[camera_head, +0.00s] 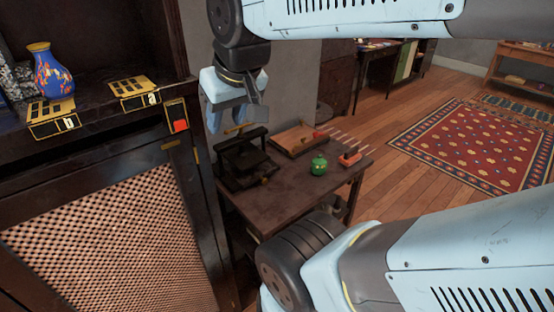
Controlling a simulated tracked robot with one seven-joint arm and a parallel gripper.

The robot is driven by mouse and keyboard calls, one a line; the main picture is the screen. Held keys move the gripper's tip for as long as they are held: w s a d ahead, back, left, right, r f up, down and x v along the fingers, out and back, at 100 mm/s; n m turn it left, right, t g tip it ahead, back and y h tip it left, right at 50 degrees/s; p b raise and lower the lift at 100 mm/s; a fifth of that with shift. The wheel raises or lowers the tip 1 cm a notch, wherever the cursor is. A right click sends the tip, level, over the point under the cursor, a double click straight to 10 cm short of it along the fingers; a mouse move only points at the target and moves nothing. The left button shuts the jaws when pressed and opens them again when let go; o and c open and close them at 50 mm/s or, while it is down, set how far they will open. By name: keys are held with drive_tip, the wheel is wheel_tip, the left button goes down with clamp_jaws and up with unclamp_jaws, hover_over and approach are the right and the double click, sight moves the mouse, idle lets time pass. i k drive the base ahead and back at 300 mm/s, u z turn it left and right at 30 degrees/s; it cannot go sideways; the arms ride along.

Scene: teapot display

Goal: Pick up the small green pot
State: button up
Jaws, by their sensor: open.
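The small green pot (319,166) is round and stands upright on a dark wooden side table (292,187), near the table's middle right. My gripper (228,125) hangs pointing down to the left of the pot and above the table's left part. It is open, appears empty, and is clearly apart from the pot. My pale blue arm comes in from the right and partly covers the view in front of the table.
A black press-like device (244,160) stands below my gripper. A wooden tray (292,138) lies behind the pot, and a red block with several thin rods (350,158) is right of it. A dark cabinet (110,120) with a blue vase (52,72) fills the left.

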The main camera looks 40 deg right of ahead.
sight(319, 164)
drive_tip(key=u, duration=0.2)
drive_tip(key=i, duration=0.1)
drive_tip(key=u, duration=1.6)
drive_tip(key=k, duration=2.5)
drive_tip(key=z, duration=0.75)
drive_tip(key=i, duration=1)
drive_tip(key=u, duration=0.05)
